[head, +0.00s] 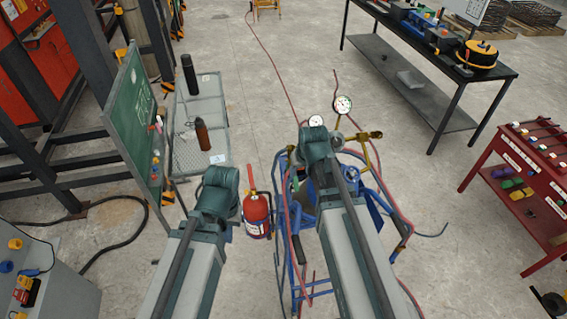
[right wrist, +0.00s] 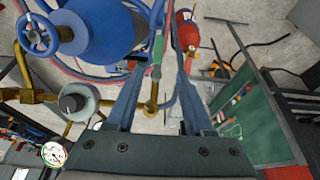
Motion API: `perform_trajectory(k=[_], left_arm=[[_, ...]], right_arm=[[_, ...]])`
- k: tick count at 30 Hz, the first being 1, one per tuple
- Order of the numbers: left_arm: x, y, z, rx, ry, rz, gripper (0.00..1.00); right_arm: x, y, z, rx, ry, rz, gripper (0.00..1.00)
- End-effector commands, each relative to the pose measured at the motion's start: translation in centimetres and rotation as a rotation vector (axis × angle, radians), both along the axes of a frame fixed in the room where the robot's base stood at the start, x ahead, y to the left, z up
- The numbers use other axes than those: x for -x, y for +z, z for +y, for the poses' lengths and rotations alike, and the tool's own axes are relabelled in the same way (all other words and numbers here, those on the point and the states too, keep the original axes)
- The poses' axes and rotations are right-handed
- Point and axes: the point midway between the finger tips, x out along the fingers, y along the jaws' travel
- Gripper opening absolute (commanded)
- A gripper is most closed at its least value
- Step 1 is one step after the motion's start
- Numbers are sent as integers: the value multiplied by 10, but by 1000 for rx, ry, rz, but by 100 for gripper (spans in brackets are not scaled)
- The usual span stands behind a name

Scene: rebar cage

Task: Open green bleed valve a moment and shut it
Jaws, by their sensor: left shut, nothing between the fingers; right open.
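A small green handle (right wrist: 158,48), which looks like the bleed valve's, shows in the right wrist view near the tips of my right gripper (right wrist: 164,72). A green part (head: 295,180) also shows in the head view beside the blue cart. My right gripper is open, its two fingers apart. Brass pipework (right wrist: 151,106) and a red hose show between the fingers. I cannot tell whether a finger touches the handle. In the head view my right arm hides its own gripper and part of the cart. My left gripper's fingers are not visible; only the arm shows.
A blue cylinder (right wrist: 97,30) with a blue handwheel (right wrist: 37,36) stands close to my right gripper. A red extinguisher (head: 257,215) is beside the blue cart frame (head: 291,270). Gauges (head: 343,105) rise behind. A green board (head: 133,120) stands left; a red tool cart (head: 515,175) stands right.

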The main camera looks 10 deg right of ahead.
Motion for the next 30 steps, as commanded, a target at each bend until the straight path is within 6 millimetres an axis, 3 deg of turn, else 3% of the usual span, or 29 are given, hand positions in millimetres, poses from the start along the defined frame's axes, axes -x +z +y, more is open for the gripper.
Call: perform_trajectory(k=[1, 3, 14, 20, 30], left_arm=[[0, 11, 0, 0, 1, 0, 0], [0, 14, 0, 0, 1, 0, 0], [0, 8, 0, 0, -1, 0, 0], [0, -7, 0, -1, -9, 1, 0], [0, -53, 0, -1, -31, 0, 0]], right_arm=[[-3, 12, -4, -2, -6, -8, 52], [-5, 15, -6, -2, -10, -15, 52], [-8, 10, -8, -3, -12, -19, 52], [-14, -6, -8, -3, -12, -19, 52], [-32, -51, -7, -3, -12, -19, 52]])
